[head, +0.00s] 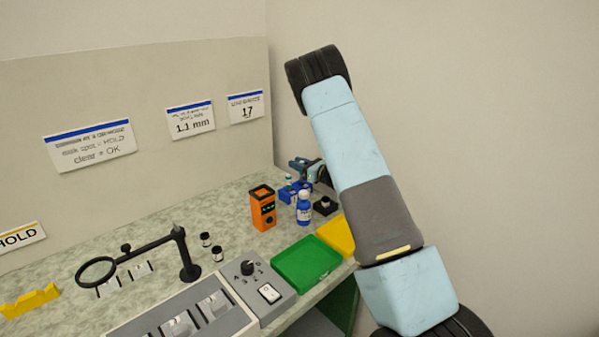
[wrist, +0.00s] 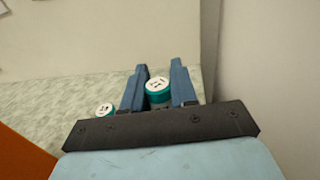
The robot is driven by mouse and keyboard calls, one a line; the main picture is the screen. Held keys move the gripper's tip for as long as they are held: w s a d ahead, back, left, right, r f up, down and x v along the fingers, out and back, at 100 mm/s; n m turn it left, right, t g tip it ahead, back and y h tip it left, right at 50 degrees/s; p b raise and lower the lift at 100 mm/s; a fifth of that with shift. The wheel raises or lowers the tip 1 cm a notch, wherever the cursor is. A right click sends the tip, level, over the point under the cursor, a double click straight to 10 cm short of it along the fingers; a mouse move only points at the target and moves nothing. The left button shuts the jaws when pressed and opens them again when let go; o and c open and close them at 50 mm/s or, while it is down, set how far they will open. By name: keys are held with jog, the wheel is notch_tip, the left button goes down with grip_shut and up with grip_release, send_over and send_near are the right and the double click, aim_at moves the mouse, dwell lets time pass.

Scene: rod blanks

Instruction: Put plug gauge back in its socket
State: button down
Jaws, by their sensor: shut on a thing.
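My gripper (wrist: 159,72) is shut on a teal plug gauge (wrist: 158,92) with a white, marked top, which sits between the two blue fingers in the wrist view. A second teal gauge (wrist: 105,109) with a similar white top stands to the left, outside the fingers. In the head view my gripper (head: 302,165) is at the back right of the bench, above and beside a blue holder (head: 285,193). A black square block (head: 325,205) with a round top part lies just right of it. The lower end of the held gauge is hidden, so I cannot tell whether it touches a socket.
An orange device (head: 263,208) and a blue-white bottle (head: 304,209) stand close in front of the gripper. A green tray (head: 306,262) and a yellow tray (head: 337,236) lie nearer. A magnifier stand (head: 185,255) and control box (head: 257,287) are left. The back wall is close behind.

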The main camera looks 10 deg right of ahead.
notch_tip(320, 180, down, 3)
dwell(0.3)
jog(key=c, duration=0.9)
grip_release()
